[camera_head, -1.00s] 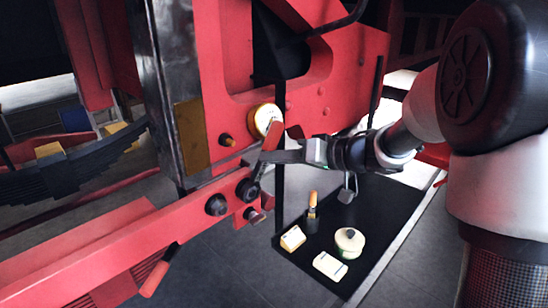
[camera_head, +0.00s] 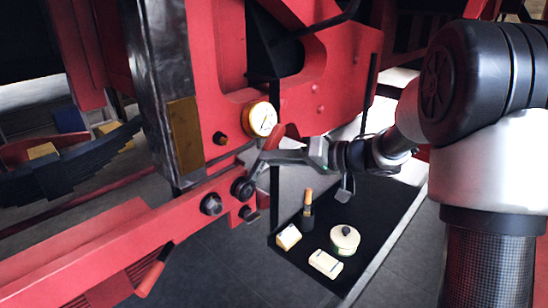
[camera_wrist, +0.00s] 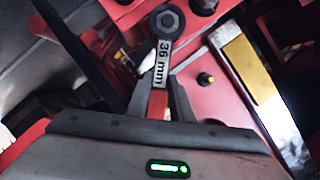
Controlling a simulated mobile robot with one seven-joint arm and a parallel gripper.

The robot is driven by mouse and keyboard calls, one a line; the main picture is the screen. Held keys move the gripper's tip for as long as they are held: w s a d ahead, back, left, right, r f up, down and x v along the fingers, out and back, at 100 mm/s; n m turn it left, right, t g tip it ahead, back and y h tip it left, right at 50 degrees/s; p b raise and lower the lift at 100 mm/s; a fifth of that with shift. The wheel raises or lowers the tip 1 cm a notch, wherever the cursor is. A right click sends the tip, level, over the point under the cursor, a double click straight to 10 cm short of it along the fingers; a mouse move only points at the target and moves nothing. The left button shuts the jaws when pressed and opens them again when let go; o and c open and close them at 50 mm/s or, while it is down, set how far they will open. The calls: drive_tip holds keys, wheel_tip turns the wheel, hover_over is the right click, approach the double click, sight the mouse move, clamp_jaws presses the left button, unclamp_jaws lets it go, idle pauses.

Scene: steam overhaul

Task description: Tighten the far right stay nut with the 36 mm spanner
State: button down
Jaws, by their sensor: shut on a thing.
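The 36 mm spanner (camera_wrist: 163,58) has a ring end, a grey shank marked "36 mm" and a red grip. My gripper (camera_wrist: 158,98) is shut on the red grip. In the wrist view, the ring sits around a hex nut (camera_wrist: 168,20), whose face shows through it. In the head view, the spanner (camera_head: 254,173) slants up from that nut on the red beam to my gripper (camera_head: 270,156), and its red end sticks up past the fingers. A second dark nut (camera_head: 211,204) sits on the beam to the left, free of the spanner.
A round gauge (camera_head: 260,119) with a brass rim is close above the spanner.

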drive_tip(key=shift+w+f, duration=0.1)
drive_tip(key=shift+w, duration=0.1)
drive_tip(key=shift+w+d+f+m+y, duration=0.35)
drive_tip(key=shift+f+m, duration=0.2)
drive_tip(key=shift+m, duration=0.25)
drive_tip(key=shift+f, duration=0.1)
drive_tip(key=shift+w+d+f+m+g+y, duration=0.15)
drive_tip(key=shift+w+f+m+g+y, duration=0.2)
drive_tip(key=shift+f+m, duration=0.2)
drive_tip(key=shift+s+r, duration=0.1)
